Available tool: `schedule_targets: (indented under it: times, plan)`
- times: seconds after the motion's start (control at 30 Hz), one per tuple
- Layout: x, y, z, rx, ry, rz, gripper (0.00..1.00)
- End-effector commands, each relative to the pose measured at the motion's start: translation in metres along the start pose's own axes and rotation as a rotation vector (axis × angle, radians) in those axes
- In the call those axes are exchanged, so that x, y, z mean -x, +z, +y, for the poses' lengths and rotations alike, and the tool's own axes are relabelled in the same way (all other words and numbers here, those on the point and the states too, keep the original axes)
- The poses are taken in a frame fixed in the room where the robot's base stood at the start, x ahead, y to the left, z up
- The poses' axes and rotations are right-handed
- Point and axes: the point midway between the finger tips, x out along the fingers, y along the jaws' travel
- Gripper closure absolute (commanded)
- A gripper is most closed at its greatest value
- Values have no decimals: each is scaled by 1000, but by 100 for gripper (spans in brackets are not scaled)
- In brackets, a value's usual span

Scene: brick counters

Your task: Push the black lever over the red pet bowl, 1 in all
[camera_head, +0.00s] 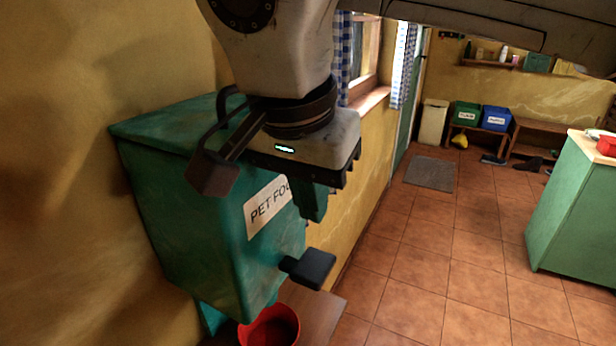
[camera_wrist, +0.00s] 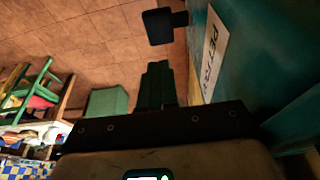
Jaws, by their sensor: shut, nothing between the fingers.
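The black lever (camera_head: 314,268) is a flat paddle that sticks out from the lower front of a teal dispenser (camera_head: 185,225) marked PET FOOD. It also shows at the top of the wrist view (camera_wrist: 158,27). The red pet bowl (camera_head: 270,327) stands below the dispenser, partly cut off by the bottom edge of the head view. My gripper (camera_head: 313,215) is shut and empty, its green fingers in front of the label and above the lever. In the wrist view the fingers (camera_wrist: 157,68) point toward the lever, with a visible gap between them.
The bowl stands on a wooden surface (camera_head: 322,308). A yellow wall is close on the left. A green counter (camera_head: 572,210) stands at the right, and the tiled floor (camera_head: 440,255) between is clear. A grey mat (camera_head: 430,173) lies farther back.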

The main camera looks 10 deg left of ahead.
Motion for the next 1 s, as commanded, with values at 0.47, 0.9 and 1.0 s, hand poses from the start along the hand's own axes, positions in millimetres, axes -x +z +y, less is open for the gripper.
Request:
schedule_targets:
  times: [0.47, 0.9, 1.0]
  plan:
    - [-74, 10, 0, 1, 0, -2, 100]
    - [-81, 11, 0, 0, 0, 0, 100]
    - [-85, 13, 1, 0, 0, 0, 100]
